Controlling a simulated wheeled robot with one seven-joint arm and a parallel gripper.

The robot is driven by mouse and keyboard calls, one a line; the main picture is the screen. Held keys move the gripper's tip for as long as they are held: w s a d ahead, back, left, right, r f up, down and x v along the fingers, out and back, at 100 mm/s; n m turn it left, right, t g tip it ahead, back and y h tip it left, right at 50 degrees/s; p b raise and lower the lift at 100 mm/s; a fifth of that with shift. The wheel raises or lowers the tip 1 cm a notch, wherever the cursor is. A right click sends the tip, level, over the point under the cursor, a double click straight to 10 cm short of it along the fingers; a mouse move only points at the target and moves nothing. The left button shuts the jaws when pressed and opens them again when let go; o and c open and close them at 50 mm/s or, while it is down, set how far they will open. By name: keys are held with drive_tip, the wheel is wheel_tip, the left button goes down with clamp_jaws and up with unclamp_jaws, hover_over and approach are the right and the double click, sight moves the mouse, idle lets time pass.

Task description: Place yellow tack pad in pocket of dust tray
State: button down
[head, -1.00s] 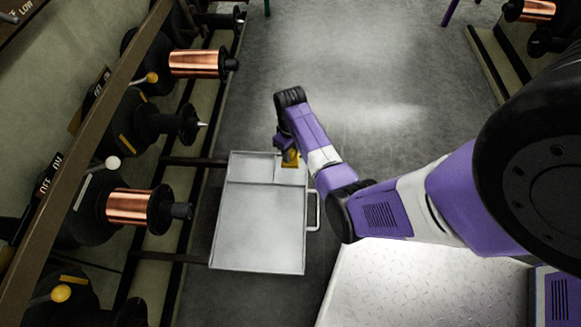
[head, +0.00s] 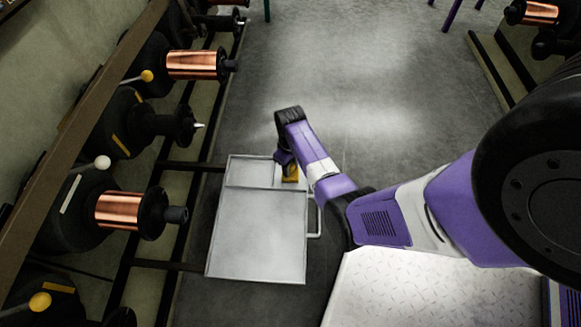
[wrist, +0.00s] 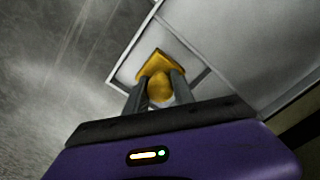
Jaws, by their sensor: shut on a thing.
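The dust tray (head: 257,240) is a shallow light-grey tray with a large section and smaller ones along its far end. Its small pocket (wrist: 138,59) is at the far right corner. My gripper (wrist: 158,88) is shut on the yellow tack pad (wrist: 160,66), with one finger on each side of its rounded yellow grip. In the head view the tack pad (head: 291,173) shows at the pocket, partly hidden by my wrist. I cannot tell whether it touches the pocket floor or hangs just above it.
A wire handle (head: 315,215) is on the tray's right side. A rack with copper spools (head: 132,211) and black spindles stands along the left. Another copper spool (head: 535,12) is at the far right. The grey floor (head: 360,80) beyond the tray is clear.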

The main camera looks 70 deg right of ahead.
sight(291, 165)
drive_tip(key=c, duration=1.1)
unclamp_jaws()
drive_tip(key=shift+o, duration=0.2)
wheel_tip(291, 165, up, 12)
drive_tip(key=p, duration=0.7)
drive_tip(key=s+a+n+t+h, duration=0.2)
drive_tip(key=s+a+t+h, duration=0.35)
drive_tip(key=a, duration=0.95)
drive_tip(key=s+a+r+t+y, duration=0.1)
drive_tip(key=s+a+r+t, duration=0.2)
drive_tip(key=r, duration=0.6)
drive_tip(key=s+a+r+n+t+y, duration=0.1)
drive_tip(key=s+a+r+t+y, duration=0.1)
drive_tip(key=a+r, duration=0.5)
drive_tip(key=s+a+r+t+y, duration=0.2)
drive_tip(key=s+a+r+t, duration=0.2)
drive_tip(key=r, duration=0.9)
drive_tip(key=s+a, duration=0.2)
drive_tip(key=shift+s+r+n, duration=0.15)
drive_tip(key=shift+s+n, duration=0.15)
drive_tip(key=shift+n, duration=0.1)
